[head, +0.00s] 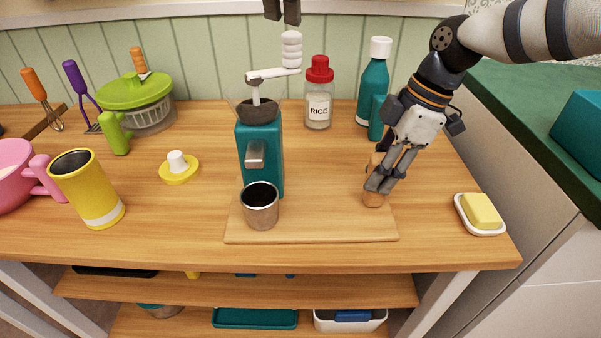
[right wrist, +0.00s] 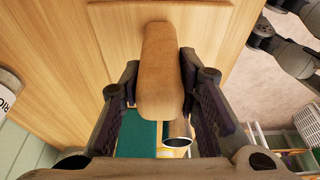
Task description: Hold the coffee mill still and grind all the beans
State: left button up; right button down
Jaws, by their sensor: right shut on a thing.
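The teal coffee mill (head: 262,152) stands upright on a wooden board (head: 310,225), with a dark hopper (head: 258,108) and a white crank and knob (head: 291,50) on top. I cannot see whether beans are in the hopper. A metal cup (head: 260,207) stands in front of the mill. My right gripper (head: 379,186) is shut on a brown wooden handle (head: 374,199) at the board's right side. The right wrist view shows this handle (right wrist: 160,75) between both fingers. Two dark fingertips, seemingly my left gripper (head: 282,12), show at the top edge above the crank; the rest is hidden.
A rice jar (head: 319,105) and teal bottle (head: 373,82) stand behind. A butter dish (head: 480,214) is at the right. A yellow mug (head: 88,190), yellow-and-white lid (head: 179,168) and green spinner (head: 138,103) are at the left. The board between mill and right gripper is clear.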

aim_at(292, 34)
pick_arm(q)
jog(key=w+f+n, duration=0.1)
jog(key=f, duration=0.1)
jog(key=w+f+n, duration=0.1)
jog(key=f, duration=0.2)
jog(key=w+f+n, duration=0.1)
jog(key=f, duration=0.1)
jog(key=shift+w+f+n, duration=0.15)
jog(key=shift+f+n, duration=0.2)
jog(key=shift+n, duration=0.05)
dwell(0.4)
jog(key=shift+f, duration=0.1)
jog(key=c, duration=0.9)
